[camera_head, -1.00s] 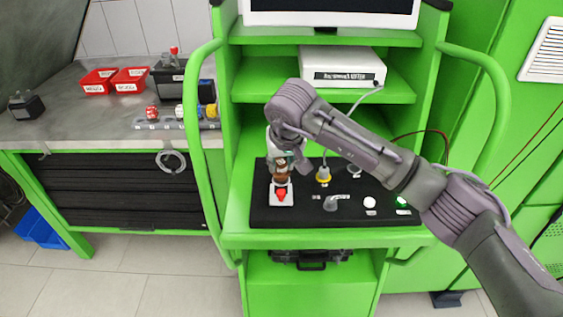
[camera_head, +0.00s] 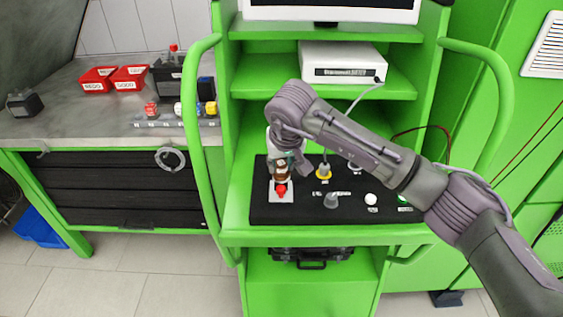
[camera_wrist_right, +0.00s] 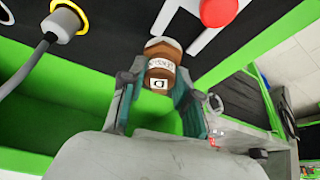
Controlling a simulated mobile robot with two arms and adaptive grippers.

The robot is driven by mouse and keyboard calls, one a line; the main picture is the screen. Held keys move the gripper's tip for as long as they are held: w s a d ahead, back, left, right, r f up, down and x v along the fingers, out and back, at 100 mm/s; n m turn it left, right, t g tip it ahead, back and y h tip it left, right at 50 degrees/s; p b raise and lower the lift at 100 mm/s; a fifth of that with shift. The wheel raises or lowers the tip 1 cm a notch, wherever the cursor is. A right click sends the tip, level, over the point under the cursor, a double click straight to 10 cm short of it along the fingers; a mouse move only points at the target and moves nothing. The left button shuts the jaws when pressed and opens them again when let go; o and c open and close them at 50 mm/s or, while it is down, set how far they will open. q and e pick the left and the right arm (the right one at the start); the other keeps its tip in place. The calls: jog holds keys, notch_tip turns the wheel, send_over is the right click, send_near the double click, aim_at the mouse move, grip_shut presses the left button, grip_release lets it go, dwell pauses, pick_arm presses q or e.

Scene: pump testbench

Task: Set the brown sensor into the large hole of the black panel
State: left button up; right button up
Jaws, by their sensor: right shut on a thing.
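The brown sensor (camera_wrist_right: 161,66) is a small brown cylinder with a white label. My right gripper (camera_wrist_right: 157,85) is shut on it, one finger on each side, in the right wrist view. In the head view the sensor (camera_head: 281,172) shows below my right gripper (camera_head: 282,165), over the left part of the black panel (camera_head: 265,211). It is close above a white plate with a red knob (camera_head: 281,190). The large hole itself is hidden, and I cannot tell whether the sensor touches the panel. My left gripper is out of view.
A yellow-ringed connector with a grey cable (camera_head: 323,172) stands right of the gripper on the panel. A grey lever (camera_head: 331,200) and a white knob (camera_head: 371,199) sit further right. The green shelf (camera_head: 250,90) is behind, and a green handle rail (camera_head: 189,130) is at left.

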jog(key=shift+f+b, duration=0.35)
jog(key=shift+f, duration=0.1)
jog(key=o, duration=1.1)
jog(key=shift+c, duration=0.2)
jog(key=shift+o, duration=0.2)
jog(key=o, duration=0.4)
jog(key=shift+c, duration=0.2)
jog(key=shift+r+p, duration=1.8)
jog(key=shift+r, duration=2.25)
